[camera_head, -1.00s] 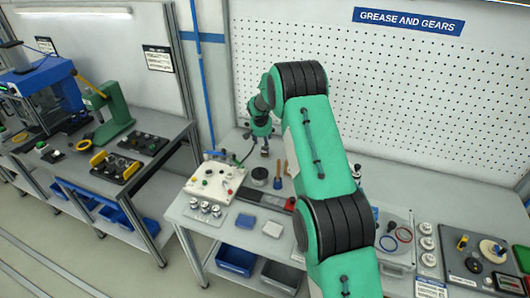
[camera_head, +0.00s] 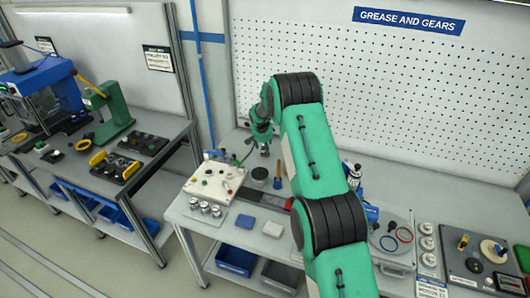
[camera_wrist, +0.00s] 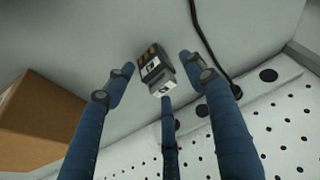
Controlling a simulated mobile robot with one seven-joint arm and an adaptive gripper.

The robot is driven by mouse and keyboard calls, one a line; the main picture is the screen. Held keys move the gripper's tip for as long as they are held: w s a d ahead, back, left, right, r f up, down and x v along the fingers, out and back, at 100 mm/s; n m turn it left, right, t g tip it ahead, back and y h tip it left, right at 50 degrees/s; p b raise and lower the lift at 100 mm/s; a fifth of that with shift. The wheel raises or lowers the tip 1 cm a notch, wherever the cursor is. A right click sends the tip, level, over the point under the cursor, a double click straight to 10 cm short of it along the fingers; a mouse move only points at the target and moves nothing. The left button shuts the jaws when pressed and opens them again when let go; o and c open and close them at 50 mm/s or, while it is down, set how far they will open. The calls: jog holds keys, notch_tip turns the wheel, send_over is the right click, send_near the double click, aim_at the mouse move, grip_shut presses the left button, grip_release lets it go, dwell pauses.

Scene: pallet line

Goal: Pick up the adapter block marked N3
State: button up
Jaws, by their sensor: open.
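In the wrist view a small dark block (camera_wrist: 152,64) with gold-coloured strips and a pale label lies on the light bench top. A light grey end part (camera_wrist: 162,89) adjoins it. The label is too small to read, so I cannot confirm N3. My gripper (camera_wrist: 157,74) is open, with its blue fingers spread around the block; no finger visibly grips it. In the head view my gripper (camera_head: 265,151) points down at the back of the bench, near the pegboard. I cannot make out the block there.
A cardboard box (camera_wrist: 35,120) stands at the left in the wrist view. A black cable (camera_wrist: 207,45) runs near the right finger. The pegboard (camera_wrist: 285,125) is close behind. A white control box (camera_head: 214,180) and a dark round tin (camera_head: 260,174) stand in front of my gripper.

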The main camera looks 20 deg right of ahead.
dwell(0.3)
jog(key=c, duration=1.3)
jog(key=shift+r, duration=0.1)
notch_tip(320, 180, up, 10)
jog(key=shift+f+p, duration=0.1)
jog(key=shift+p, duration=0.25)
